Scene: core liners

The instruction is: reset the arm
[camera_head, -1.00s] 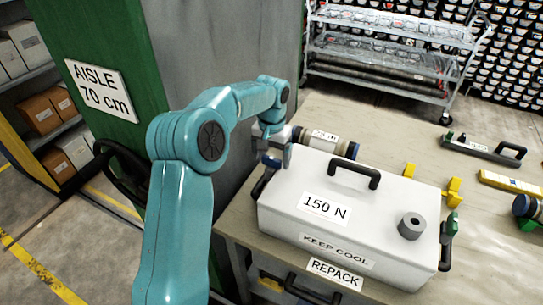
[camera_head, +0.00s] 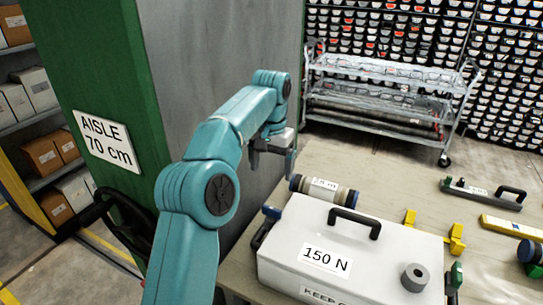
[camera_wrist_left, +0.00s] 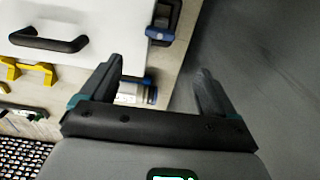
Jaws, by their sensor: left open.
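My left arm comes in from the left in the head view, and my left gripper (camera_head: 272,160) hangs above the back left of the table, beside the grey wall panel. In the left wrist view the left gripper (camera_wrist_left: 160,90) has its two fingers spread apart with nothing between them. A core liner tube (camera_head: 323,188) with a white label and dark end caps lies behind the white box, below and to the right of the gripper. The tube also shows partly in the left wrist view (camera_wrist_left: 132,92), behind a finger. My right gripper is not in view.
The white box (camera_head: 300,226) marked 150 N has a black handle, side latches and a grey ring on its lid. Yellow brackets (camera_head: 456,240) and a dark handled tool (camera_head: 484,193) lie to its right. A green post with an aisle sign (camera_head: 107,140) stands left; a wire cart (camera_head: 385,95) stands behind.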

